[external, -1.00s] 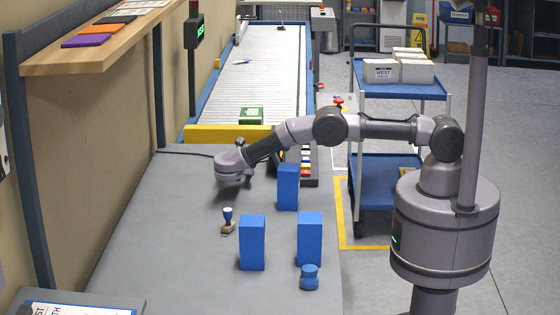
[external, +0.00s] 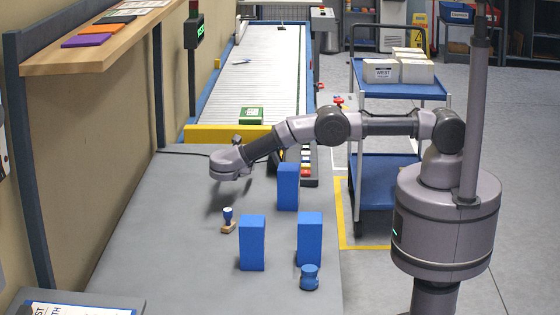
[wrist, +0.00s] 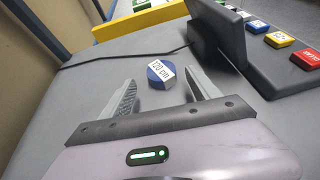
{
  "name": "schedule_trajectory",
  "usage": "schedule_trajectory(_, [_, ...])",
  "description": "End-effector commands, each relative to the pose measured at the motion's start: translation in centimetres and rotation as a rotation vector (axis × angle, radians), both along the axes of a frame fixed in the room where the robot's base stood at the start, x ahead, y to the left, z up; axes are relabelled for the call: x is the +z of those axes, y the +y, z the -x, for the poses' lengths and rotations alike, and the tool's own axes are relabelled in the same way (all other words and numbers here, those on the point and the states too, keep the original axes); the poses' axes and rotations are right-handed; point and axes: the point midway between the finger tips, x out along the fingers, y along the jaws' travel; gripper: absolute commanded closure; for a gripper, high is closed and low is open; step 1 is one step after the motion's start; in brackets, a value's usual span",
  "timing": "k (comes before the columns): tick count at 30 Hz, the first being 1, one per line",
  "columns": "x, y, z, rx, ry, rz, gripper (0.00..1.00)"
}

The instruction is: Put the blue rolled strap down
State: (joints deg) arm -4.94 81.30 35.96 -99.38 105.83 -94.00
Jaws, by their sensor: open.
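The blue rolled strap (wrist: 155,80) rests on the grey table, with a white label reading 120 cm on it. In the wrist view it lies just ahead of and between my two spread fingertips, with grey table visible between it and each finger. My gripper (external: 224,174) is open and empty, pointing down above the far part of the table in the external view. I cannot make out the strap in the external view; my gripper and arm may hide it.
Three tall blue blocks (external: 252,242), a small blue round object (external: 309,277) and a stamp (external: 228,221) stand on the near table (external: 165,230). A black panel with coloured labelled keys (wrist: 275,55) is right of the strap. A conveyor (external: 262,80) lies beyond a yellow bar (external: 225,134).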

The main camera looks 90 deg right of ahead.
Motion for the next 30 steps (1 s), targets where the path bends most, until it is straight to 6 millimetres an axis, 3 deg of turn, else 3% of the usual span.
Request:
schedule_trajectory(4, [1.5, 3.3, -0.3, 0.002, -0.001, -0.001, 0.29])
schedule_trajectory(10, [3.1, 5.0, -0.5, -0.008, -0.025, -0.021, 0.29])
schedule_trajectory(14, [9.2, 5.5, 0.1, -0.076, -0.181, -0.168, 0.29])
schedule_trajectory(16, [13.5, 6.1, 2.1, -0.151, -0.314, -0.294, 0.29])
schedule_trajectory(20, [20.8, 8.2, 9.1, -0.353, -0.59, -0.553, 0.29])
schedule_trajectory(23, [24.8, 10.9, 17.0, -0.578, -0.818, -0.763, 0.29])
schedule_trajectory(24, [25.8, 12.1, 20.5, -0.684, -0.907, -0.846, 0.29])
schedule_trajectory(27, [26.4, 15.4, 28.8, -0.977, -1.106, -1.037, 0.29])
schedule_trajectory(30, [25.4, 18.2, 34.8, -1.255, -1.248, -1.181, 0.29])
